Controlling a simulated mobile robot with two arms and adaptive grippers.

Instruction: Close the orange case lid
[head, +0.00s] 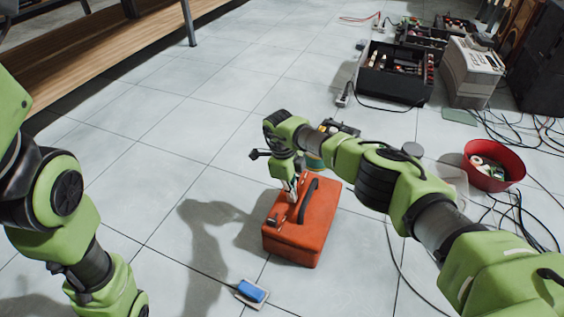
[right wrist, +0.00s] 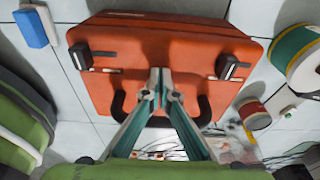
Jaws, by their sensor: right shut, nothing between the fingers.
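The orange case (head: 318,238) stands on the tiled floor, and its lid looks down in the head view. Its dark handle (head: 306,200) is on top. In the right wrist view the orange case (right wrist: 165,50) shows two dark latches and parts of the handle on both sides of the fingers. My right gripper (head: 293,195) is shut and empty, with its tips over the case's latch side beside the handle. The fingertips (right wrist: 160,88) overlap the orange surface; I cannot tell whether they touch it. My left arm shows at the left, but its gripper is out of view.
A blue block (head: 251,291) lies in front of the case. A green tape roll (right wrist: 300,55) stands near its far end. A red tub (head: 493,166), cables and a black tool crate (head: 396,75) are to the right and back. Floor left of the case is clear.

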